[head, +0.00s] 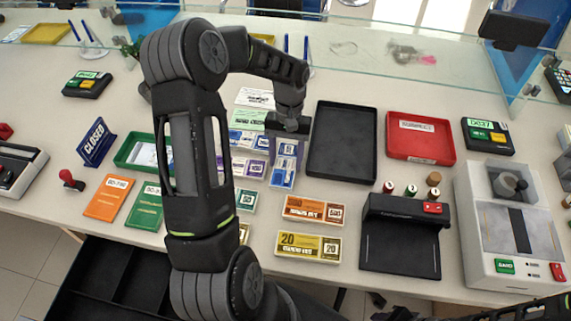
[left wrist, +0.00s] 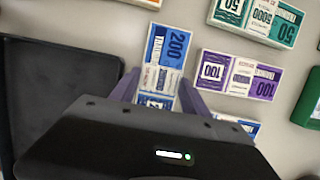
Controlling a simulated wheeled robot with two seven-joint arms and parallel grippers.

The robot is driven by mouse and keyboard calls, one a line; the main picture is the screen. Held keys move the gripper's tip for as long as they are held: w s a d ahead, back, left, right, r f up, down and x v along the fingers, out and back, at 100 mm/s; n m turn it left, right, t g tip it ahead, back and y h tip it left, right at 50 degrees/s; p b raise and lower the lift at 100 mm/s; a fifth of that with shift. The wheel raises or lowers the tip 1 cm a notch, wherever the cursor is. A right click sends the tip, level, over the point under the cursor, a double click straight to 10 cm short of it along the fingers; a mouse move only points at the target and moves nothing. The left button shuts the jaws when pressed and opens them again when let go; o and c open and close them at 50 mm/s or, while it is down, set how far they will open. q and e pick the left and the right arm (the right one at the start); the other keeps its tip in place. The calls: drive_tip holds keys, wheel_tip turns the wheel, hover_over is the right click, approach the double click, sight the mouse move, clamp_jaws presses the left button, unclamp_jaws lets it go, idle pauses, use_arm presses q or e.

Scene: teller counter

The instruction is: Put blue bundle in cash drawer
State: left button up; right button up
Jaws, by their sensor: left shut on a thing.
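The blue bundle (head: 282,179), marked 200 in the left wrist view (left wrist: 167,47), is between the fingers of my left gripper (head: 286,148). The gripper is shut on it from above; its fingers (left wrist: 160,92) show on both sides of the bundle. Whether the bundle touches the counter I cannot tell. The cash drawer (head: 87,292) is open at the lower left, black with empty compartments in the part I see. My left arm hides its right part. A dark piece of my right arm shows at the lower right edge; its fingers cannot be made out.
A purple bundle (left wrist: 240,75) lies close beside the blue one. Brown (head: 313,210) and yellow (head: 308,246) bundles lie nearer the front edge. A black tray (head: 342,143) is right of the gripper.

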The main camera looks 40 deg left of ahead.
sight(287, 162)
use_arm(q)
wheel_tip(287, 162, up, 10)
drive_tip(key=p, duration=0.7)
idle(0.4)
drive_tip(key=w+d+r, duration=0.2)
drive_tip(key=w+d, duration=0.1)
drive_tip(key=d, duration=1.2)
drive_tip(key=w+d+r, duration=0.2)
drive_tip(key=d, duration=1.3)
drive_tip(key=shift+w+d+r+b, duration=0.15)
drive_tip(key=shift+w+b, duration=0.25)
drive_tip(key=shift+b, duration=0.05)
